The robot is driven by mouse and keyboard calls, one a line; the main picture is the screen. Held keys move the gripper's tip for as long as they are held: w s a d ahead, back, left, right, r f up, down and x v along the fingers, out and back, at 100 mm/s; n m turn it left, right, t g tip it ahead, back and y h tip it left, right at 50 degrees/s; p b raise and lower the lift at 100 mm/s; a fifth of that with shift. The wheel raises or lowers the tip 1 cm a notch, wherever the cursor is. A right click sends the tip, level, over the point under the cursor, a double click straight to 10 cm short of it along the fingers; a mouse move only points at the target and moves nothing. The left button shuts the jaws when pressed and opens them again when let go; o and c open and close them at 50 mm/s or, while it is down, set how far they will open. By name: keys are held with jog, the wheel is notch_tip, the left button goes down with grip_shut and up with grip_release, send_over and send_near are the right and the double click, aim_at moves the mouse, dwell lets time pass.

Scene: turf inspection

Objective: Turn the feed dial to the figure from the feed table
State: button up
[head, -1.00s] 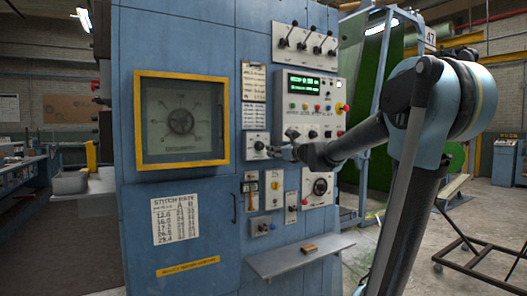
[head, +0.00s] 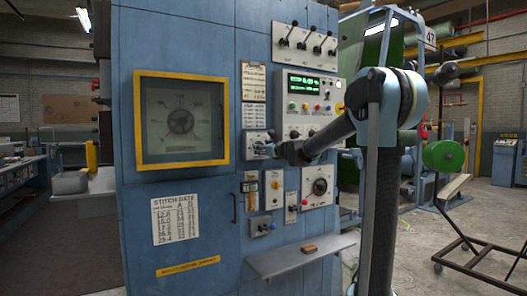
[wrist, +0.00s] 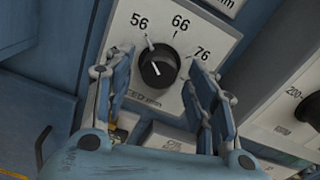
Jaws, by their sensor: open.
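The feed dial (wrist: 157,65) is a round black knob on a white plate marked 56, 66 and 76. A paper chart (head: 254,80) hangs above, too small to read. Another sheet, headed STITCH RATE (head: 175,219), is lower left.
A control panel (head: 295,110) with a lit green display and coloured buttons is right of the dial. Levers (head: 305,42), small switch plates and another dial (head: 319,186) surround it. A grey shelf (head: 285,262) juts out below, with a small brown block (head: 309,248) on it.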

jog(key=shift+w+a, duration=0.15)
jog(key=shift+w, duration=0.05)
jog(key=c, duration=1.1)
jog(key=shift+o, duration=0.2)
jog(key=shift+n, duration=0.3)
jog(key=n, duration=0.9)
jog(key=shift+n, duration=0.3)
